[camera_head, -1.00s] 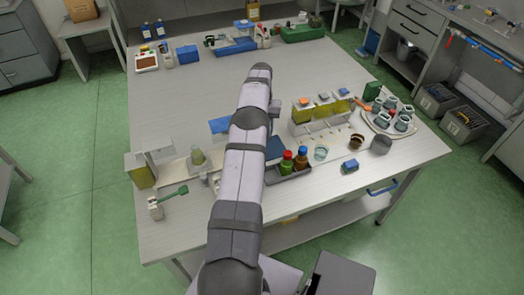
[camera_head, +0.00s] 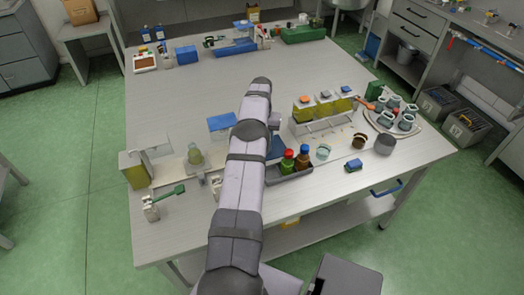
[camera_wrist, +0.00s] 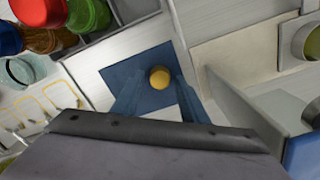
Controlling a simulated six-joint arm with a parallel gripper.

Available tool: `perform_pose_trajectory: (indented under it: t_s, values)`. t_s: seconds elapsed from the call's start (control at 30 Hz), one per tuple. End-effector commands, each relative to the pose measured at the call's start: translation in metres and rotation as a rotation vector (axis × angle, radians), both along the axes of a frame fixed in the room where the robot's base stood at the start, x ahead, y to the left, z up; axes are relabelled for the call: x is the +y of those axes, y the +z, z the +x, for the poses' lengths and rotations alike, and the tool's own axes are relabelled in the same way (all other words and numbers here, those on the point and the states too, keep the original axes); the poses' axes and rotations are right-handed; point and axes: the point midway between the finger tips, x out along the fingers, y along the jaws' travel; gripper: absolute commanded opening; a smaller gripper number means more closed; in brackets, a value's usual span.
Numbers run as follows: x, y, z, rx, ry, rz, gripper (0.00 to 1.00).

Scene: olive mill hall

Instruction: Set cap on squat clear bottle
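A round yellow cap (camera_wrist: 160,77) lies on a dark blue mat (camera_wrist: 122,72) in the wrist view. My gripper (camera_wrist: 159,88) has two blue fingers, spread apart, with the cap showing between their tips; I see no contact. In the head view my arm hides the gripper and the cap. A squat clear vessel with yellow-green contents (camera_head: 195,154) stands left of my arm, and an open vessel (camera_wrist: 312,42) shows at the right edge of the wrist view. I cannot tell for sure which is the squat clear bottle.
A dark tray (camera_head: 290,178) holds a red-capped bottle (camera_head: 287,160) and a blue-capped bottle (camera_head: 302,157) right of my arm. A clear beaker (camera_head: 323,152) and a rack of capped bottles (camera_head: 325,124) stand beyond. The table's middle back (camera_head: 190,90) is clear.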

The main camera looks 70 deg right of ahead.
Motion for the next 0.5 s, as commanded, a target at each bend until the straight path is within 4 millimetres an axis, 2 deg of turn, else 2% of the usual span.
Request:
perform_pose_trajectory:
  t_s: [0.07, 0.1, 0.2, 0.5]
  values:
    - [0.0, 0.0002, 0.0, 0.0, 0.0, 0.0, 0.4]
    - [0.0, 0.0002, 0.0, 0.0, 0.0, 0.0, 0.3]
    - [0.0, 0.0002, 0.0, 0.0, 0.0, 0.0, 0.1]
    - [0.0, 0.0003, 0.0, 0.0, 0.0, 0.0, 0.1]
